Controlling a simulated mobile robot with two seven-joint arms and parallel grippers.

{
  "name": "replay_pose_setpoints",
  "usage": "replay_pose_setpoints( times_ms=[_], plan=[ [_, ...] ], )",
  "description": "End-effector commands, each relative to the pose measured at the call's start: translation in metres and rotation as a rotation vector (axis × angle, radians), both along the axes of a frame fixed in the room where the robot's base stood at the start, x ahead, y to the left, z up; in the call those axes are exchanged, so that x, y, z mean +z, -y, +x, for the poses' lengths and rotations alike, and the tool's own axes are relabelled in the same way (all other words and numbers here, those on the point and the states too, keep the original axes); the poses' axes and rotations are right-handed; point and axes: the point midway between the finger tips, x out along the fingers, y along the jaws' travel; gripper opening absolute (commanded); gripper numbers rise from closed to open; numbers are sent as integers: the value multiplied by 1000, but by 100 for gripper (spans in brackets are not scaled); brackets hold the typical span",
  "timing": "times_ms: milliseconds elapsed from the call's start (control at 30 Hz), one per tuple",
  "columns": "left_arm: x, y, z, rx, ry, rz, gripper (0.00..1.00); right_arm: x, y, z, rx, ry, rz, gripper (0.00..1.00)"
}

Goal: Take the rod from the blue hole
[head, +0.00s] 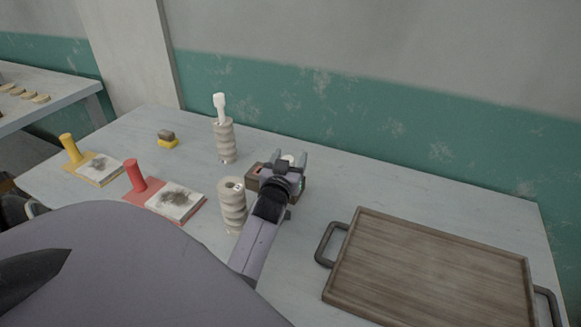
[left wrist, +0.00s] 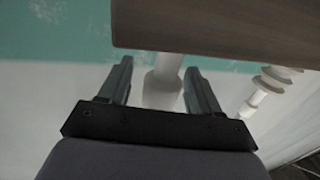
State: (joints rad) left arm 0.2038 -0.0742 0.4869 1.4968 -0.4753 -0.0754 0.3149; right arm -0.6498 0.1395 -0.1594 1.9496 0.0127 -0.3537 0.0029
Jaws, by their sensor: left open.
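A brown wooden block (head: 252,180) with a red mark and a green mark stands on the table, partly hidden behind my left gripper (head: 289,162). A pale rod (head: 287,157) shows between the fingers in the head view. In the left wrist view, the pale rod (left wrist: 166,72) stands between the open fingers of the gripper (left wrist: 161,80), with gaps at both sides. The block (left wrist: 215,25) crosses the top of that view. The blue hole is hidden. My right gripper is out of view.
Two ribbed pale vessels (head: 227,142) (head: 233,206) stand left of the block, the far one with a white tool in it. A wooden tray (head: 430,270) lies at right. Red (head: 137,177) and yellow (head: 71,149) posts stand at left beside smudged pads.

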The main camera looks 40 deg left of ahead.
Motion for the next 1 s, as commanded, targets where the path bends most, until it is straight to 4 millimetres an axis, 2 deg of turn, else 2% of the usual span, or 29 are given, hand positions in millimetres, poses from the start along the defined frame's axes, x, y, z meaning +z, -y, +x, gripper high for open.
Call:
replay_pose_setpoints(
  times_ms=[267, 300, 467, 800, 1000],
  plan=[
    [0, 0, 0, 1, -1, 0, 63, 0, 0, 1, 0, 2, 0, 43],
    [0, 0, 0, 1, -1, 0, 60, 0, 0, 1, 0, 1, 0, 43],
    [0, 0, 0, 1, -1, 0, 8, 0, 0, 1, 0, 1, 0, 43],
    [2, 0, 0, 1, 0, 1, 7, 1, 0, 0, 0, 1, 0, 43],
    [18, -1, 0, 2, 2, 3, 7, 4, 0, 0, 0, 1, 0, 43]
  ],
)
